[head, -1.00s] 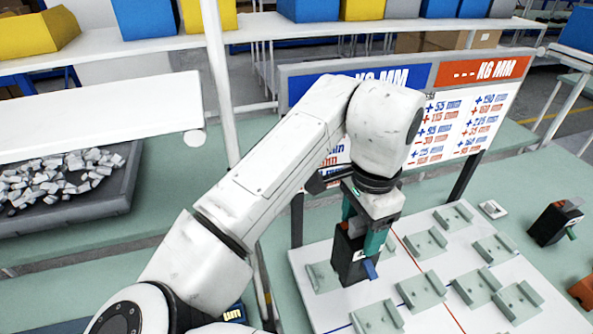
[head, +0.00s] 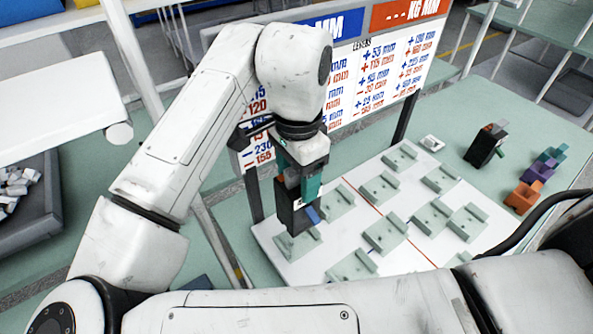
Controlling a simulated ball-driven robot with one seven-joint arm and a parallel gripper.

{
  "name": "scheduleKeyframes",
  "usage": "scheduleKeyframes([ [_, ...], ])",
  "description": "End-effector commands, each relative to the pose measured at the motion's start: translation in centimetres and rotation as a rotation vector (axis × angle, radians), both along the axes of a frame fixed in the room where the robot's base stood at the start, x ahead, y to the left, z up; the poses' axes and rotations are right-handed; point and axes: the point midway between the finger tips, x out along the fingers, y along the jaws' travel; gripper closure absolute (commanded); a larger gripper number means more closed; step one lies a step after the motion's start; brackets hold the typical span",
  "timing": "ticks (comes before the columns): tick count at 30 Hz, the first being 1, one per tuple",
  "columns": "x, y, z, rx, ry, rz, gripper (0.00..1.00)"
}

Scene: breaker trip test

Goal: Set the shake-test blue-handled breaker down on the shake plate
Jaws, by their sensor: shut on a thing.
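My gripper (head: 300,183), with teal fingers, points down and is shut on the upper part of a black breaker (head: 290,212). The breaker is upright, and its blue handle (head: 313,214) faces right. It is at the left side of the white shake plate (head: 376,238), directly over a pale grey-green cradle (head: 303,246). The breaker's lower end meets or overlaps the cradle in the picture. I cannot tell whether it touches the cradle or hangs just above it.
Several other cradles (head: 386,234) on the plate look empty. A second black breaker with a green handle (head: 482,149) stands right of the plate, near orange (head: 522,198), purple (head: 538,172) and teal (head: 551,156) blocks. A sign board (head: 385,80) stands behind the plate.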

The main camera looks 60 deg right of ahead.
Motion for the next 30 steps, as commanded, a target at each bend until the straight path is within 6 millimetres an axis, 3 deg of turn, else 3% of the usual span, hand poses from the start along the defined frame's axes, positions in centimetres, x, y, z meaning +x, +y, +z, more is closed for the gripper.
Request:
scheduleKeyframes([
  [16,0.0,0.0,-4.6,-0.001,0.0,0.002,1.0],
  [30,0.0,0.0,-5.1,0.0,0.0,0.001,1.0],
])
